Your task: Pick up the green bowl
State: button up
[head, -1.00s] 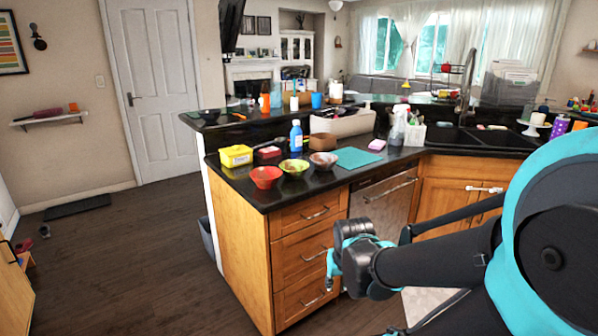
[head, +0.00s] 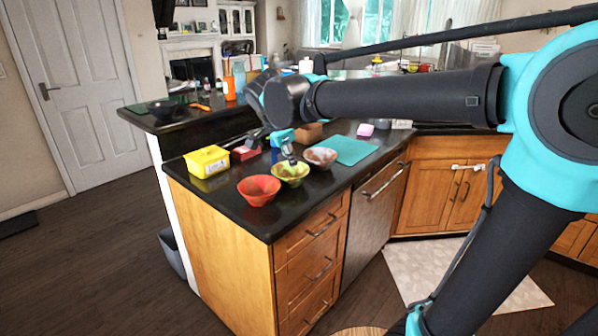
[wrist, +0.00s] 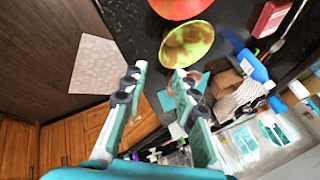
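The green bowl (head: 291,178) stands on the black counter in the head view, between a red bowl (head: 259,190) and a brownish-white bowl (head: 320,158). In the wrist view the green bowl (wrist: 188,44) lies just beyond my fingertips, a little to the right, with darker patches inside. My gripper (wrist: 161,70) is open and empty, its two fingers apart. In the head view my gripper (head: 288,158) hangs over the green bowl's back rim and hides part of it. I cannot tell whether a finger touches the rim.
A yellow box (head: 207,162) and a dark red box (head: 245,153) stand at the left and behind. A teal mat (head: 347,149) lies to the right. A blue bottle (wrist: 252,65) stands near the bowl in the wrist view. The counter's front corner is bare.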

aim_at(297, 180)
jog(key=x, duration=1.7)
jog(key=shift+w+a, duration=0.2)
jog(key=shift+w, duration=0.15)
grip_shut()
